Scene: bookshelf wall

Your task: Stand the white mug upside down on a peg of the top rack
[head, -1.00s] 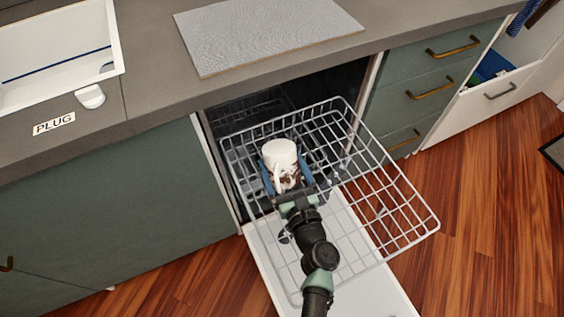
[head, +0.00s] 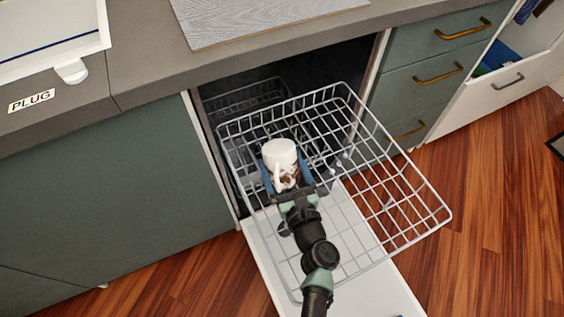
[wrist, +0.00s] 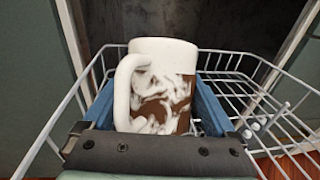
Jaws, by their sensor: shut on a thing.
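The white mug (head: 279,154), with a brown marbled pattern on its lower part, is held over the left part of the pulled-out top rack (head: 399,146). Its plain white closed end faces up, so it looks upside down. In the wrist view the mug (wrist: 165,62) is upright along its axis, with its handle on the left. My gripper (head: 280,178) is shut on the mug, one blue finger on each side. Small white pegs (wrist: 255,125) show right of the mug. The mug's lower rim and whatever lies below it are hidden.
The open dishwasher door (head: 262,240) lies below the rack. The counter (head: 135,70) overhangs the dishwasher opening behind it. Green drawers (head: 420,85) stand at the right. The right part of the rack is empty.

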